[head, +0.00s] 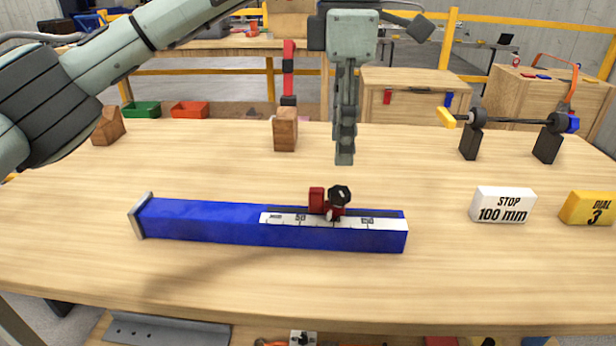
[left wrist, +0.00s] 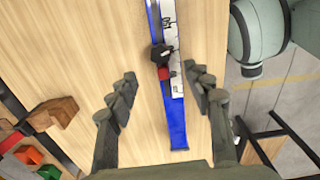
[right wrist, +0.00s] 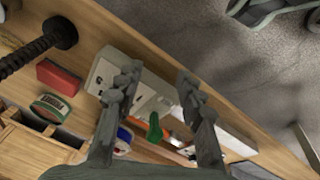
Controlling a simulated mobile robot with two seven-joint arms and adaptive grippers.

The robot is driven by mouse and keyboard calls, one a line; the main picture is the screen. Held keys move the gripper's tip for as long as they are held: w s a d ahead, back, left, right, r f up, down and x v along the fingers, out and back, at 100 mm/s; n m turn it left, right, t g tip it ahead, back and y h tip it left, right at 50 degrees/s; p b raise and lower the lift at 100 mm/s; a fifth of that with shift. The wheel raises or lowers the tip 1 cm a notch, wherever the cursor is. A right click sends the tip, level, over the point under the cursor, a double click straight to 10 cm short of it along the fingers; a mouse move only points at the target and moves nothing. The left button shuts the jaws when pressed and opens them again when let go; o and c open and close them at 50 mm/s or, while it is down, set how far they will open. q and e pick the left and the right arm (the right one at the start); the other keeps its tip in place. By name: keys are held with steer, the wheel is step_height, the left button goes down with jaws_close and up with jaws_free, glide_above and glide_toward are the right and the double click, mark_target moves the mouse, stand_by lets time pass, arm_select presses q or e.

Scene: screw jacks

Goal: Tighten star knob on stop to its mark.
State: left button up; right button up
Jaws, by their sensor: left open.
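A red stop sits on a blue rail (head: 200,222) with a white scale strip (head: 285,219). Its red block (head: 316,200) is at the left and its black star knob (head: 340,194) beside it. The knob (left wrist: 160,54) and red block (left wrist: 163,73) also show in the left wrist view. My left gripper (head: 344,160) points down above the table, behind and above the knob, apart from it. In the left wrist view it is open and empty (left wrist: 160,88). My right gripper (right wrist: 157,75) is open, away from the rail. The mark for the knob is too small to tell.
A white "STOP 100 mm" block (head: 503,205) and a yellow "DIAL 3" block (head: 588,208) stand right of the rail. A black rod on stands (head: 510,122) is at the back right. A wooden block (head: 285,130) stands behind the rail. The table's front is clear.

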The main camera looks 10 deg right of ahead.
mark_target(339, 191)
arm_select(q)
steer(key=shift+f, duration=3.9)
steer(key=c, duration=1.2)
